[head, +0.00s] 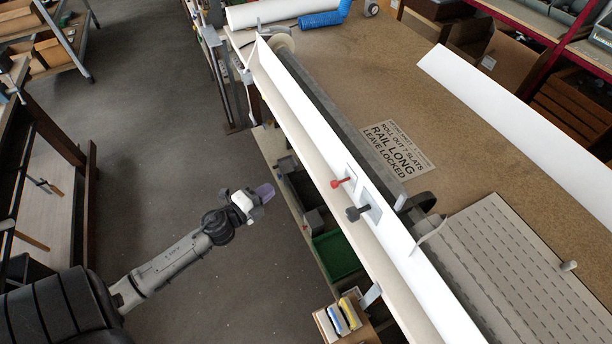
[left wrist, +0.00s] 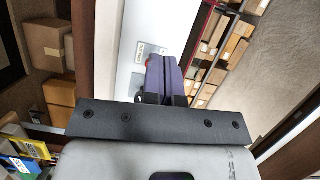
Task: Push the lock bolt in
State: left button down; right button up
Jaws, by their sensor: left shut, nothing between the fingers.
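A long white rail (head: 330,165) runs along the near edge of the bench. On its front face a red-headed knob (head: 338,183) sticks out from a small pale plate. Just below it in the picture, a black knob (head: 354,213) sticks out from a grey plate. I cannot tell for certain which is the lock bolt. My left gripper (head: 266,193) is shut and empty, in the air left of the red knob and clear of the rail. In the left wrist view its purple fingers (left wrist: 164,76) are together, with a bit of red partly hidden behind them. My right gripper is not in view.
A printed sign (head: 397,148) lies on the brown bench top behind the rail. A grey slatted panel (head: 500,260) lies at the lower right. A green bin (head: 336,256) and a box with coloured items (head: 343,318) sit below the rail. The floor under my left arm is clear.

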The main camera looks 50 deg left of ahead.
pick_arm(q)
jog(key=d+m+h, duration=0.5)
jog(key=d+h, duration=0.1)
jog(key=p, duration=0.1)
send_near(341, 182)
jog(key=w, duration=0.5)
jog(key=shift+s+d, duration=0.2)
jog(key=shift+d, duration=0.25)
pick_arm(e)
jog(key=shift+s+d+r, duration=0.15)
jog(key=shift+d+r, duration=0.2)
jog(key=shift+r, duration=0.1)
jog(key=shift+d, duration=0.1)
